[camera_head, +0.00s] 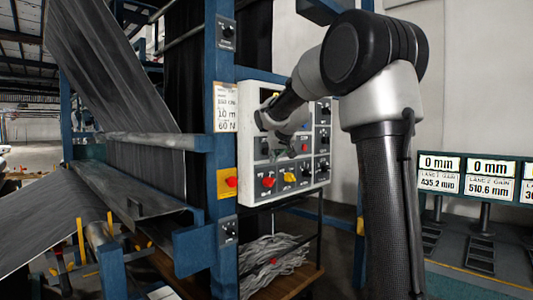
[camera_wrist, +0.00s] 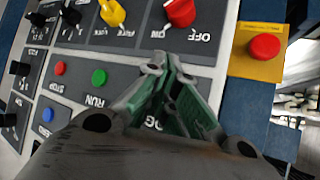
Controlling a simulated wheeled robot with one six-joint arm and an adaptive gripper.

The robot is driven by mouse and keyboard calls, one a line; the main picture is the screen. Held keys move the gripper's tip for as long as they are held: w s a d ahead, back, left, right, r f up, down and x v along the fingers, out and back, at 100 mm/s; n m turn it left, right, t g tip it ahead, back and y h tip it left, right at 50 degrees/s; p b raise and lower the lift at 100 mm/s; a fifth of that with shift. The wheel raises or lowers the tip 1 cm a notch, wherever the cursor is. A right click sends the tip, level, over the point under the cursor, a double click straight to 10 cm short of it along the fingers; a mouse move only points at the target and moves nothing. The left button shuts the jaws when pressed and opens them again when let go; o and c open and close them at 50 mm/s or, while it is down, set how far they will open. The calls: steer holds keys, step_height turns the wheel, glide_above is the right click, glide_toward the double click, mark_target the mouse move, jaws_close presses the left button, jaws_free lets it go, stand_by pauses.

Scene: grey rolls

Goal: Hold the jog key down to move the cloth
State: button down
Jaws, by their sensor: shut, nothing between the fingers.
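My gripper (camera_head: 284,146) is shut and empty in front of the white control panel (camera_head: 246,104). In the wrist view my gripper (camera_wrist: 167,72) has green pads, and its fingers cover part of the panel. A partly covered label (camera_wrist: 153,123) ending in "OG" shows between the fingers. The jog key itself is hidden behind them, and I cannot tell whether the fingertips touch it. The grey cloth (camera_head: 105,70) hangs in a slanted sheet on the loom frame at the left, and a lower sheet (camera_head: 48,220) spreads at the bottom left.
Close by in the wrist view are a green RUN button (camera_wrist: 99,77), a red STOP button (camera_wrist: 60,68), a blue ZERO button (camera_wrist: 47,115), a red OFF/ON knob (camera_wrist: 180,12) and a red button on yellow (camera_wrist: 264,47). Displays (camera_head: 491,178) reading 0 mm stand at right.

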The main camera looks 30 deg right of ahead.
steer(key=shift+w+a, duration=0.15)
steer(key=shift+w, duration=0.15)
steer(key=shift+w+a, duration=0.15)
steer(key=shift+w, duration=0.25)
stand_by(0.6)
stand_by(3.6)
steer(key=shift+s+d, duration=0.3)
steer(key=shift+s, duration=0.5)
steer(key=s, duration=0.1)
steer(key=s+d, duration=0.1)
steer(key=s, duration=0.2)
steer(key=shift+s+d, duration=0.35)
